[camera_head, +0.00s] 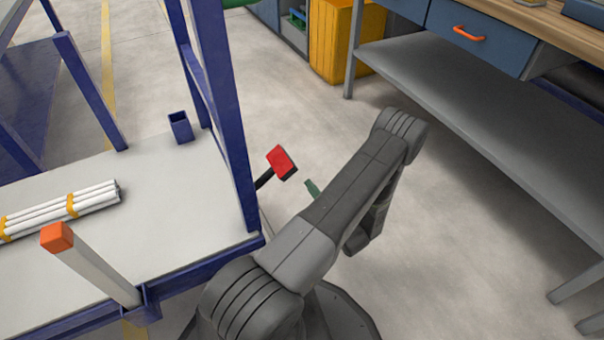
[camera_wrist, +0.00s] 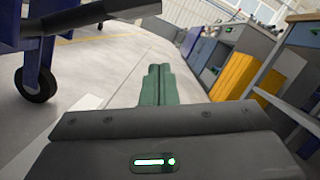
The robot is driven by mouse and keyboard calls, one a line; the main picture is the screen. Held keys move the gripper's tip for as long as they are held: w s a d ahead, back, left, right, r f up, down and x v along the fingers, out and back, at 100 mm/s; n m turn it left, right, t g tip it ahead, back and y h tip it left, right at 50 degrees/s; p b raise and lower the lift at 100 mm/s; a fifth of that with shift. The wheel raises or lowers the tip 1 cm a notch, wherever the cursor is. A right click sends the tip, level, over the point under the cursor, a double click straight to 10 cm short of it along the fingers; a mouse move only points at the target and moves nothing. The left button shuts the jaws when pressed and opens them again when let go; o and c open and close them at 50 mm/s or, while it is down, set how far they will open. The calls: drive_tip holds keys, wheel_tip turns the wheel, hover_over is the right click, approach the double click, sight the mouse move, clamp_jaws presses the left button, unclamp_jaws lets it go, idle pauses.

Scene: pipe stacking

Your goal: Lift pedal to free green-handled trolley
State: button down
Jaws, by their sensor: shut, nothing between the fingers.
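The red pedal (camera_head: 281,161) sits on a dark lever at the right side of the blue-framed trolley (camera_head: 225,110). My gripper (camera_head: 313,189) is low beside the trolley, just right of and nearer than the pedal; my arm hides most of it. In the wrist view my gripper's green fingers (camera_wrist: 157,85) are together and empty. A dark bar (camera_wrist: 90,14) crosses the top left of that view, above and apart from the fingertips; I cannot tell surely that it is the pedal's underside. No green handle can be made out on the trolley.
A trolley wheel (camera_wrist: 38,84) stands on the floor at left. White pipes (camera_head: 65,207) with yellow bands lie on the trolley deck, near an orange-capped post (camera_head: 90,262). A workbench (camera_head: 480,110) stands at right and a yellow bin (camera_head: 345,40) behind. Floor between is clear.

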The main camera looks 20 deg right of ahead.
drive_tip(key=v, duration=0.3)
drive_tip(key=shift+s+d, duration=0.1)
drive_tip(key=shift+s, duration=0.1)
drive_tip(key=shift+w, duration=0.15)
drive_tip(key=w+a+m, duration=0.3)
drive_tip(key=w, duration=0.6)
drive_tip(key=shift+a+f+t+h, duration=0.3)
drive_tip(key=shift+f+h, duration=0.05)
drive_tip(key=shift+h, duration=0.05)
drive_tip(key=shift+r, duration=0.1)
idle(0.4)
